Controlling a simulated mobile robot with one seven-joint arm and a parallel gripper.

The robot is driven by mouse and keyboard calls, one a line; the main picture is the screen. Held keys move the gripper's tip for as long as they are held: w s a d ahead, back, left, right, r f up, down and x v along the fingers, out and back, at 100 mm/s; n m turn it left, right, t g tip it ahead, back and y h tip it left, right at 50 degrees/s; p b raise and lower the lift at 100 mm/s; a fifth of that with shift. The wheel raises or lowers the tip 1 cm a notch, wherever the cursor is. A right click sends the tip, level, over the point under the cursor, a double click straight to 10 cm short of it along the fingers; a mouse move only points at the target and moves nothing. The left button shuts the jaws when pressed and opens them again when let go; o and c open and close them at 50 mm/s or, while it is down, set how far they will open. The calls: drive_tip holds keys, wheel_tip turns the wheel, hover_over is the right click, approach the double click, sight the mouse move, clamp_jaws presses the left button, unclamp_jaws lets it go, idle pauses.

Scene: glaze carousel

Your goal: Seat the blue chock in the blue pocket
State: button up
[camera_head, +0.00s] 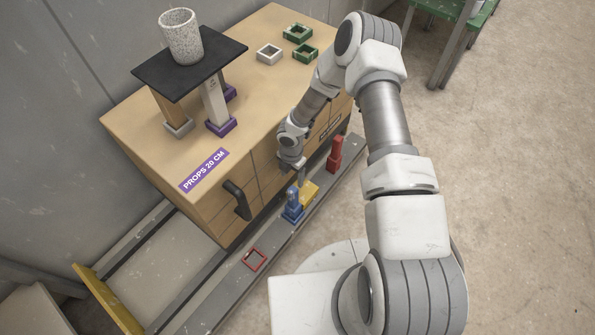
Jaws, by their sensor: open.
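The blue chock (292,203) stands upright on the long grey rail in front of the wooden cabinet. Its lower part is a wider blue base. I cannot tell whether that base includes the blue pocket or whether the chock is seated; no separate empty blue pocket shows. My gripper (301,180) points down just above and behind the blue chock, close beside a yellow piece (310,191). It is open, its fingers are small and partly hidden, and nothing is clearly between them.
A red chock (335,154) stands farther back along the rail (275,238); an empty red square pocket (254,261) lies nearer. The cabinet (150,130) carries a black board (225,52) on props, with a speckled cup (181,38) on top. A dark handle (237,200) juts from the front.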

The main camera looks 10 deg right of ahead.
drive_tip(key=w+d+r+m+t+h, duration=0.1)
drive_tip(key=d+r+m, duration=0.25)
drive_tip(key=r, duration=0.75)
drive_tip(key=d+r+m+t+h, duration=0.1)
drive_tip(key=d+r+m, duration=0.25)
drive_tip(key=r, duration=0.75)
drive_tip(key=w+d+r+m+h, duration=0.1)
drive_tip(key=d+r+m, duration=0.25)
drive_tip(key=r, duration=0.85)
drive_tip(key=s+d+r+m+t, duration=0.1)
drive_tip(key=s+r+m, duration=0.65)
drive_tip(key=r, duration=0.35)
drive_tip(key=s+a+r+m+t+y, duration=0.1)
drive_tip(key=s+r+m, duration=0.3)
drive_tip(key=s, duration=0.4)
drive_tip(key=s+a+r+m+t+y, duration=0.1)
drive_tip(key=s+r+m, duration=0.3)
drive_tip(key=s, duration=0.4)
drive_tip(key=shift+m+t+y, duration=0.3)
drive_tip(key=shift+m+y, duration=0.2)
drive_tip(key=shift+a+r, duration=0.1)
drive_tip(key=shift+r, duration=0.05)
